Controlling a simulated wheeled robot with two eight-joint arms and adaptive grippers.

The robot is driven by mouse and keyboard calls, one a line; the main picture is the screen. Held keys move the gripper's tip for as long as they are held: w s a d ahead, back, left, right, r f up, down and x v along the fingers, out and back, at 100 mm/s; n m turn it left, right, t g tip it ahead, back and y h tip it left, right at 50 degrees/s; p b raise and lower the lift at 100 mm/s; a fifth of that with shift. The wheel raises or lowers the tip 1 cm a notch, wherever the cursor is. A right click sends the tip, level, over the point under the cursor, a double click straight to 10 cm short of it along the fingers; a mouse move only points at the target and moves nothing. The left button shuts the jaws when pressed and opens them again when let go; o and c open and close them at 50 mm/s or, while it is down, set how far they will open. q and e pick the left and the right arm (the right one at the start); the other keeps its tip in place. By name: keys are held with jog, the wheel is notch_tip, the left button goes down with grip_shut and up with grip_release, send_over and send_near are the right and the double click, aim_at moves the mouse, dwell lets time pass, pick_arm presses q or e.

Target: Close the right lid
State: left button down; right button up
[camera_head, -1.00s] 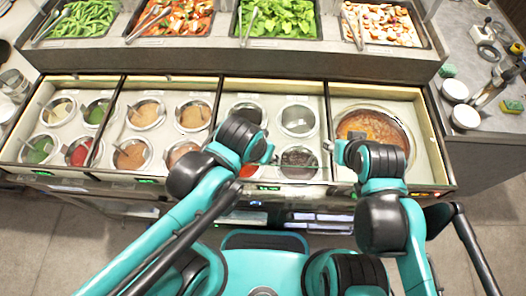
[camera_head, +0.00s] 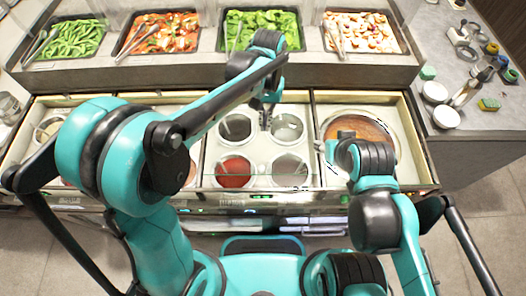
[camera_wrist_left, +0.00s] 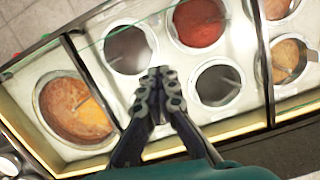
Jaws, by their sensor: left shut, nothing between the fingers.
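My left gripper (camera_head: 266,118) is shut and empty, reaching from the left over the third bay of the sauce counter, by its back wells. In the left wrist view its closed fingertips (camera_wrist_left: 160,80) are among the wells; I cannot tell if they touch anything. A thin green, glass-like edge (camera_head: 230,175) crosses the front of that bay. It also shows in the left wrist view (camera_wrist_left: 105,40) and may be a clear lid; its outline is hard to make out. My right gripper (camera_head: 333,153) is near the front left of the rightmost bay, its fingers unclear.
The rightmost bay holds a large round pot (camera_head: 358,127) of brown sauce. A red sauce well (camera_head: 236,172) is at the front of the third bay. Food trays (camera_head: 262,30) line the back shelf. White bowls (camera_head: 445,117) stand on the right counter.

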aim_at(263, 170)
pick_arm(q)
jog(key=shift+g, duration=0.4)
jog(key=b+x, duration=0.1)
jog(key=x, duration=0.2)
jog(key=b+x, duration=0.1)
jog(key=x, duration=0.3)
jog(key=w+x, duration=0.1)
jog(key=x, duration=0.2)
jog(key=shift+f+b, duration=0.4)
jog(key=shift+f, duration=0.15)
jog(key=s, duration=0.3)
jog(key=shift+s+a+f, duration=0.1)
jog(key=shift+a+f, duration=0.15)
jog(key=shift+f, duration=0.05)
jog(key=shift+s+f, duration=0.1)
jog(key=shift+s, duration=0.1)
jog(key=s, duration=0.5)
jog(key=shift+s+b, duration=0.25)
jog(key=shift+b, duration=0.15)
jog(key=shift+w, duration=0.1)
